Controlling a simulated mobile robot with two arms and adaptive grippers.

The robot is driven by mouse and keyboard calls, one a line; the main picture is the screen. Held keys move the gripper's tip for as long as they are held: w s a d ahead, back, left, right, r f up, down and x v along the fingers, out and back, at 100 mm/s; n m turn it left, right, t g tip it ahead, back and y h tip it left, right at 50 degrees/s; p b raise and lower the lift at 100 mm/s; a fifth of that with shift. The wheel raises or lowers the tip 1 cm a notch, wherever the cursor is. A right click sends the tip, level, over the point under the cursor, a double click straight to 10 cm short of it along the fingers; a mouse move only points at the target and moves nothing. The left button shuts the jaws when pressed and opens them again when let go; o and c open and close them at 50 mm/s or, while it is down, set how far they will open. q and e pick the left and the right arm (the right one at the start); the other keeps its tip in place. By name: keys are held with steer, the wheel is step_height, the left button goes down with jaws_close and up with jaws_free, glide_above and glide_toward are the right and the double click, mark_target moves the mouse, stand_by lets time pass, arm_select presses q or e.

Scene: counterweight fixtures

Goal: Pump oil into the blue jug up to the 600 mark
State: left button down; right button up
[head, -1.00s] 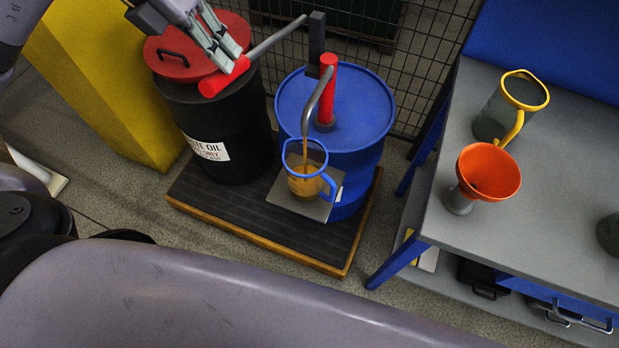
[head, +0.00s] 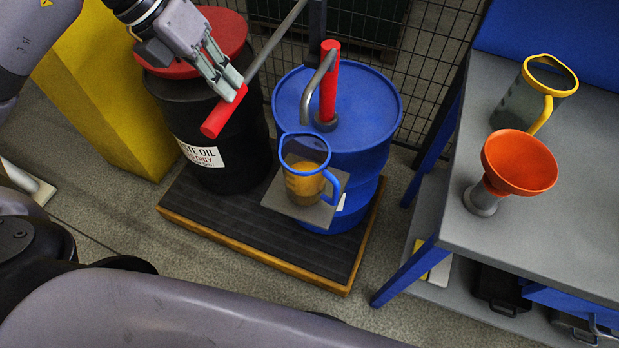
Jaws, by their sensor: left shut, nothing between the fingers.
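The blue-rimmed jug (head: 332,184) stands upright on a small grey plate (head: 287,208) under the pump spout (head: 311,92), in front of the blue drum (head: 365,104). Amber oil (head: 304,188) fills its lower part; I cannot read the marks. No oil stream shows below the spout. The pump lever (head: 274,42) slopes down left to its red grip (head: 221,113). My left gripper (head: 238,90) is shut and empty, with its fingertips at the upper end of the red grip. My right gripper is not in view.
A black waste oil drum (head: 215,125) with a red lid stands left on the dark platform (head: 260,232). A grey bench (head: 590,225) at right bears an orange funnel (head: 520,162) and a yellow-rimmed jug (head: 530,95). A wire fence (head: 430,75) stands behind.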

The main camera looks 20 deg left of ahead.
arm_select(q)
step_height(320, 180, up, 12)
steer(key=p, duration=1)
steer(key=shift+r, duration=0.2)
steer(key=shift+f, duration=0.15)
step_height(320, 180, down, 14)
steer(key=b, duration=1.2)
steer(key=shift+r+p, duration=0.35)
steer(key=shift+r, duration=0.4)
step_height(320, 180, up, 13)
steer(key=p, duration=1.1)
steer(key=shift+f, duration=0.2)
